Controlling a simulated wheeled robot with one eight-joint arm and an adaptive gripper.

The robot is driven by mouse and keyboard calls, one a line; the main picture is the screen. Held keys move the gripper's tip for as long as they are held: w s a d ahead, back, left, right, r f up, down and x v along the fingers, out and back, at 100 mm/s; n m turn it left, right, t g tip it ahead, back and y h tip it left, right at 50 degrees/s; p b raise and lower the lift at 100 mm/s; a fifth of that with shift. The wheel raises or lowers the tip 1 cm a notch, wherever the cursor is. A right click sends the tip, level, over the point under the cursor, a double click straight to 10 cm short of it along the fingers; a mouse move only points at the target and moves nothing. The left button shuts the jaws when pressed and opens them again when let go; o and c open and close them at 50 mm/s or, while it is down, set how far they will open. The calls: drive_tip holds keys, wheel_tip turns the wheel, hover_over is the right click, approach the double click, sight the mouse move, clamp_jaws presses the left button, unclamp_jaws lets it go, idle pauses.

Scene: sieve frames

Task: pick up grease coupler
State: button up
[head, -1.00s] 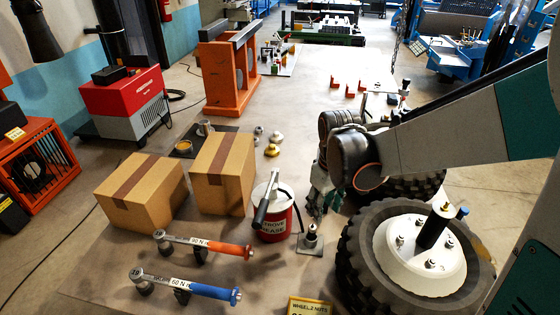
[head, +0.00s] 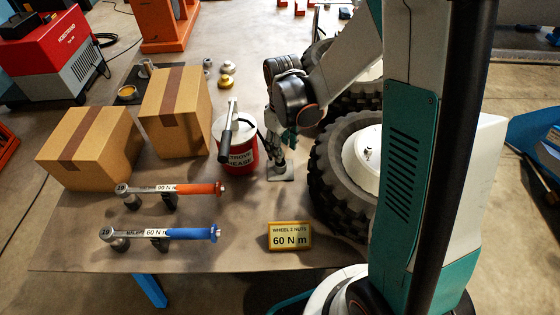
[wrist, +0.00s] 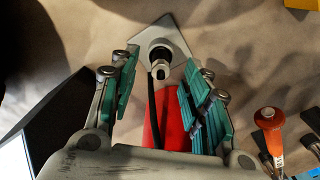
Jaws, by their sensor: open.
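The grease coupler (wrist: 160,66) is a small metal fitting standing on a pale plate (wrist: 172,40) in the wrist view. In the head view the plate (head: 280,174) lies just right of the red grease bucket, and my gripper mostly hides the coupler. My gripper (head: 283,150) points down over the plate. In the wrist view its green-padded fingers (wrist: 159,70) are spread on both sides of the coupler, with nothing held. I cannot tell whether they touch it. A red shape and a dark strip show between the fingers.
The grease bucket (head: 240,158) with its pump handle stands close left of my gripper. A wheel (head: 335,160) stands close right. Two torque wrenches (head: 175,189), two cardboard boxes (head: 85,150) and a yellow sign (head: 289,236) are on the table (head: 210,255).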

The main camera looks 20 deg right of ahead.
drive_tip(key=f+b, duration=0.1)
drive_tip(key=f, duration=0.1)
drive_tip(key=f+b, duration=0.1)
drive_tip(key=f, duration=0.2)
drive_tip(key=shift+w+a, duration=0.1)
drive_tip(key=shift+a, duration=0.1)
clamp_jaws()
